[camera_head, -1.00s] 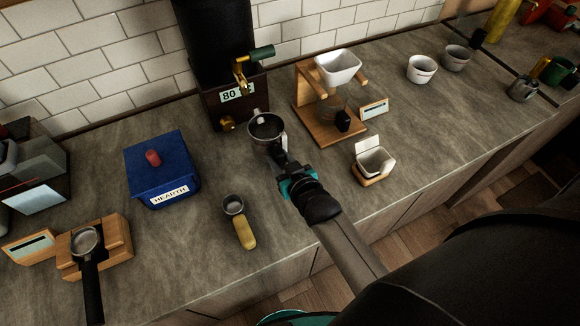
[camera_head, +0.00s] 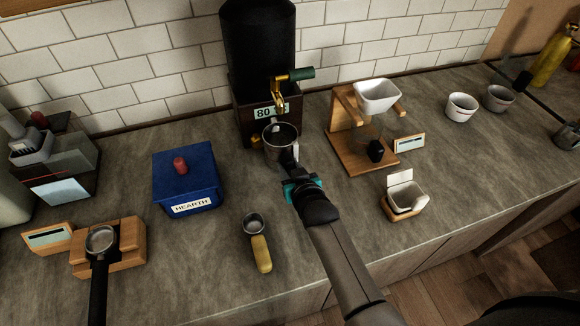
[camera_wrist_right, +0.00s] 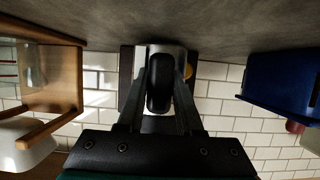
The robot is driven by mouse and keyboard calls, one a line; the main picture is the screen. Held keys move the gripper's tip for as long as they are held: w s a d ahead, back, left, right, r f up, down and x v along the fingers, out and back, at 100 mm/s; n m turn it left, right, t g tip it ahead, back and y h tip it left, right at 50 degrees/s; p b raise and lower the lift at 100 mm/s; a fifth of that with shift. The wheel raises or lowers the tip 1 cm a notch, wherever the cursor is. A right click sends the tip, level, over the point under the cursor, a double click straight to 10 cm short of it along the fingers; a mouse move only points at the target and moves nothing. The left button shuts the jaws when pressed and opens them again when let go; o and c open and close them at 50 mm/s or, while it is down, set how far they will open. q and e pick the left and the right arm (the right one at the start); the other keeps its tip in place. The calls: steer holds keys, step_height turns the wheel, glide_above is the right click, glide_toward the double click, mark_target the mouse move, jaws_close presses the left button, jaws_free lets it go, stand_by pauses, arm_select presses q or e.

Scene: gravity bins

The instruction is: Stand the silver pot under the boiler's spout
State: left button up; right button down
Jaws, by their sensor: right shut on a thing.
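The silver pot (camera_head: 280,142) is in front of the black boiler (camera_head: 257,50), close to its base, just below and in front of the brass spout (camera_head: 279,98). My right gripper (camera_head: 291,174) is shut on the pot's dark handle. In the right wrist view the handle (camera_wrist_right: 159,83) lies between the two fingers, and the picture is upside down. The pot looks upright. I cannot tell whether its bottom touches the counter. My left gripper is not in view.
A blue box (camera_head: 184,178) stands to the left. A wooden dripper stand (camera_head: 350,135) is to the right, with a small white container (camera_head: 405,197) in front. A yellow-handled scoop (camera_head: 260,250) lies nearer on the counter. Bare counter separates them.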

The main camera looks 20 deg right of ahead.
steer(key=shift+f+b, duration=0.3)
steer(key=shift+f, duration=0.05)
stand_by(0.6)
steer(key=c, duration=0.5)
jaws_free()
steer(key=shift+c, duration=0.2)
steer(key=shift+o, duration=0.3)
steer(key=shift+f, duration=0.15)
steer(key=shift+s, duration=0.15)
steer(key=p+v, duration=0.2)
steer(key=v, duration=1.3)
